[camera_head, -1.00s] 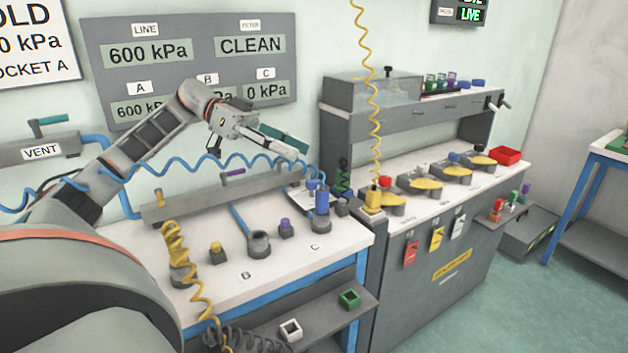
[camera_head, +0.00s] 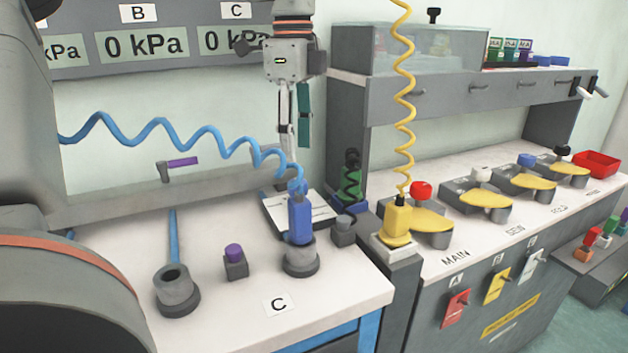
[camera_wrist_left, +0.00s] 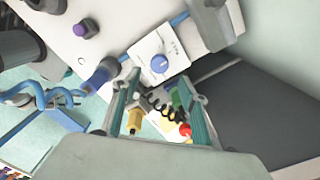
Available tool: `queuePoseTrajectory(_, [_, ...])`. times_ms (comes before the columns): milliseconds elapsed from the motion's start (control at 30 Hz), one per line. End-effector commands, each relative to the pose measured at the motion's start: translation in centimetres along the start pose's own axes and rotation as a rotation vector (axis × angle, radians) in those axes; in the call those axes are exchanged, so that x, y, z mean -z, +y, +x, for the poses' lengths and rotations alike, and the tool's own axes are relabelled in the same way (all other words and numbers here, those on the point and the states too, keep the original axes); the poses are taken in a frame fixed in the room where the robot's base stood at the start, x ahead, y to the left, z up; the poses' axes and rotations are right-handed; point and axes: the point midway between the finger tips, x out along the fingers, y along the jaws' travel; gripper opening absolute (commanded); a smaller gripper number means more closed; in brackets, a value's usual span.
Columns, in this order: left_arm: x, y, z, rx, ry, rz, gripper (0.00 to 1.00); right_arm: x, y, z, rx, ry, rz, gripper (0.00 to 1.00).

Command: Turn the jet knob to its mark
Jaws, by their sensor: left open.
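A round blue knob (camera_wrist_left: 160,63) sits on a white plate (camera_wrist_left: 146,47) with small marks in the left wrist view; I take it for the jet knob. The marks are too small to read. In the head view the plate (camera_head: 322,208) lies on the bench behind the blue hose plug (camera_head: 300,218), and the knob is not clearly visible. My left gripper (camera_head: 295,150) points down above the back of the plate, open and empty. In the left wrist view the left gripper's (camera_wrist_left: 158,80) teal fingers are apart, with the knob just beyond their tips. My right gripper is out of view.
A coiled blue hose (camera_head: 190,145) runs to the plug in socket C. A purple-topped block (camera_head: 235,260) and an empty socket (camera_head: 176,288) stand to the left. A green bottle-like item (camera_head: 351,180) and a yellow plug (camera_head: 397,222) stand to the right.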

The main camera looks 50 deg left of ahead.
Motion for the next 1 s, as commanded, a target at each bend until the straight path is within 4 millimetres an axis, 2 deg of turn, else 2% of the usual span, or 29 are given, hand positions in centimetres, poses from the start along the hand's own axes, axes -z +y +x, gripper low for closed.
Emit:
queuePoseTrajectory(167, [0.2,0.0,1.4,0.0,-0.013,0.006,0.43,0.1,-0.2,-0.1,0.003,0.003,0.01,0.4])
queuePoseTrajectory(400, [0.2,0.0,5.3,-0.003,-0.012,0.006,0.43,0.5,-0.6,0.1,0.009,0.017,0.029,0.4])
queuePoseTrajectory(533, [0.1,0.0,6.8,-0.002,-0.011,0.005,0.43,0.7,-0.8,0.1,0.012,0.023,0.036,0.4])
queuePoseTrajectory(700, [0.1,0.0,7.7,0.003,-0.01,0.005,0.43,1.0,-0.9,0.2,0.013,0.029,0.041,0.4])
queuePoseTrajectory(967, [0.1,0.0,7.7,0.004,-0.01,0.004,0.43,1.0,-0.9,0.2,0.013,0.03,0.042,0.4])
queuePoseTrajectory(1000, [0.1,0.0,7.7,0.004,-0.01,0.004,0.36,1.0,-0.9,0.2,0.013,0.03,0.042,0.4])
